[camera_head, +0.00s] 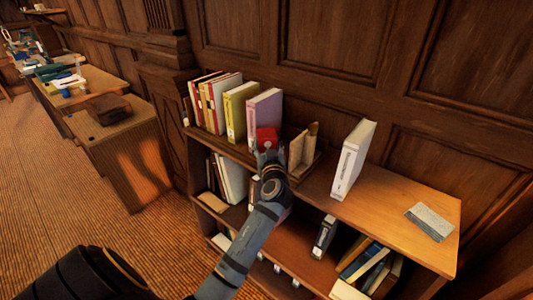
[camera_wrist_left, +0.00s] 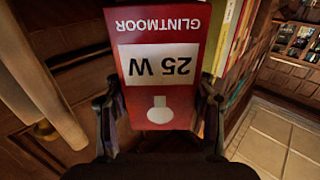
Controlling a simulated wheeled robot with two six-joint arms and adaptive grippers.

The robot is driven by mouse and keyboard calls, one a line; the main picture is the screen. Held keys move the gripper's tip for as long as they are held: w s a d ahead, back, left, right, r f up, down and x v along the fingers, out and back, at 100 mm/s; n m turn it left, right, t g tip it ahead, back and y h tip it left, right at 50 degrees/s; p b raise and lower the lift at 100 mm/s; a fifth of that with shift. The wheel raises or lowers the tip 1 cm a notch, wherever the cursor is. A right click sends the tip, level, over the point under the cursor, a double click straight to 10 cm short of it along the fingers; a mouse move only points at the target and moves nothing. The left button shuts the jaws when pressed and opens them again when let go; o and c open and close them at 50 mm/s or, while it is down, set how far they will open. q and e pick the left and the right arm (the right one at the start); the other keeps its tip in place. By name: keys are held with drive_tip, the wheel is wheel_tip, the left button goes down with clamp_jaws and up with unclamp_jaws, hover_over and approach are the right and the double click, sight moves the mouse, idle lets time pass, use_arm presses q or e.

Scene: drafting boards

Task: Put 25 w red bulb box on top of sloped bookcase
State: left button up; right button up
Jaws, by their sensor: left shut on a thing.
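The red 25 W bulb box (camera_head: 267,138) is between the fingers of my left gripper (camera_head: 268,156), in front of a pink book. In the left wrist view the box (camera_wrist_left: 160,65) shows a red and white face with upside-down "25 W" and a bulb picture. My left gripper (camera_wrist_left: 158,125) is shut on it, one finger on each side. The sloped bookcase (camera_head: 400,210) has a wooden top. The box is at the top's front part; I cannot tell if it touches. My right gripper is not in view.
Upright books, including a yellow one (camera_head: 239,110) and the pink one (camera_head: 265,108), stand left on the top. A wooden bookend (camera_head: 301,150) is right of the box, then a white book (camera_head: 353,160). A grey flat item (camera_head: 430,221) lies at right, with bare wood beside it.

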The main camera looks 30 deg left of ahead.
use_arm(q)
wheel_tip(320, 180, down, 2)
drive_tip(key=shift+f, duration=0.1)
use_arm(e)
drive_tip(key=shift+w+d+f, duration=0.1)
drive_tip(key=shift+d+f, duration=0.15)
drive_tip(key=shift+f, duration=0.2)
use_arm(q)
drive_tip(key=shift+f+b, duration=0.15)
drive_tip(key=shift+b, duration=0.25)
drive_tip(key=o, duration=1.2)
drive_tip(key=shift+c, duration=0.2)
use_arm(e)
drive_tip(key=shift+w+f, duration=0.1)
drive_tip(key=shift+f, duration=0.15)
